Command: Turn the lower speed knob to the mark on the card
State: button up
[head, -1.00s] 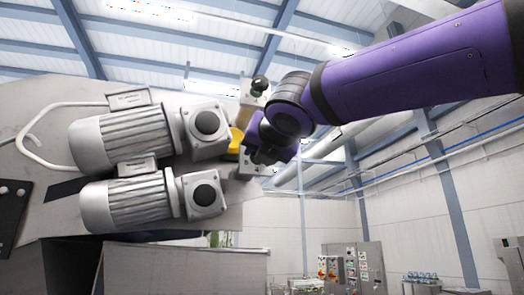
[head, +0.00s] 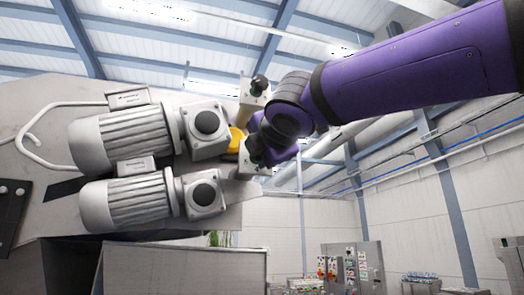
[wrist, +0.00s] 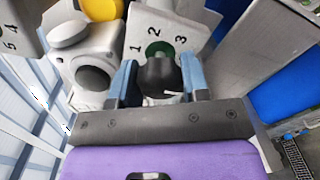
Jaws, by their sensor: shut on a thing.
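The lower speed knob (wrist: 160,76) is black and round, on a pale plate (wrist: 190,25) with the numbers 1, 2 and 3 in the wrist view. A green round mark (wrist: 158,48) shows beside the 2, partly hidden by the knob. A short white line on the knob points toward the right finger. My gripper (wrist: 160,84) has one blue-tipped finger on each side of the knob and is shut on it. In the head view my gripper (head: 262,150) is at the lower plate (head: 246,165). I cannot make out a separate card.
The upper knob (head: 260,84) sits on its own plate just above. A yellow part (head: 236,140) lies close left of my gripper. Two grey motors (head: 122,139) (head: 137,200) stand further left. A second numbered plate (wrist: 18,30) shows at the wrist view's upper left.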

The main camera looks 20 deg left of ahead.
jog(key=shift+m, duration=0.3)
jog(key=o, duration=0.9)
jog(key=v, duration=1)
jog(key=shift+s+d+f, duration=0.1)
jog(key=shift+s+d, duration=0.15)
jog(key=shift+s, duration=0.05)
